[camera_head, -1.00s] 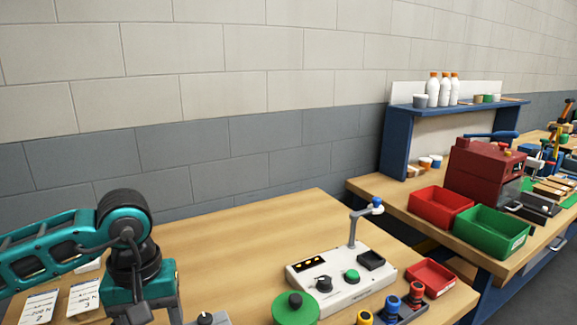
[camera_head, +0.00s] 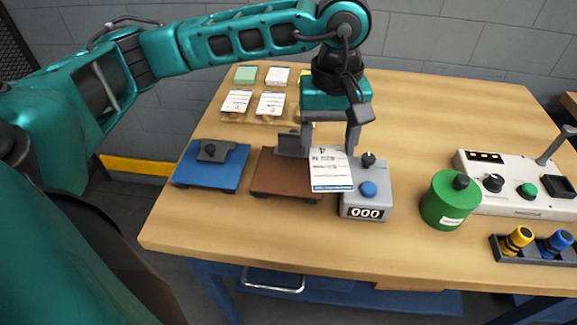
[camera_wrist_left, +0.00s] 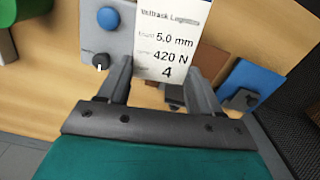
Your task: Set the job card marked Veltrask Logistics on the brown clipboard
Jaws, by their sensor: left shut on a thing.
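A white job card (camera_head: 332,174) with a blue strip at one edge is held in my left gripper (camera_head: 330,148). In the left wrist view the card (camera_wrist_left: 172,38) sits between the fingers and reads Veltrask Logistics, 5.0 mm, 420 N, 4. The gripper is shut on it. The brown clipboard (camera_head: 276,180), with a grey clip, lies on the bench. In the head view the card overlaps the clipboard's right part and the counter box; its height above them is hard to tell. My right gripper is not in view.
A blue clipboard (camera_head: 211,170) lies left of the brown one. A grey counter box (camera_head: 366,197) with a blue button stands close on the right, then a green canister (camera_head: 447,205). Several other cards (camera_head: 237,101) lie at the back left. The bench behind the counter box is clear.

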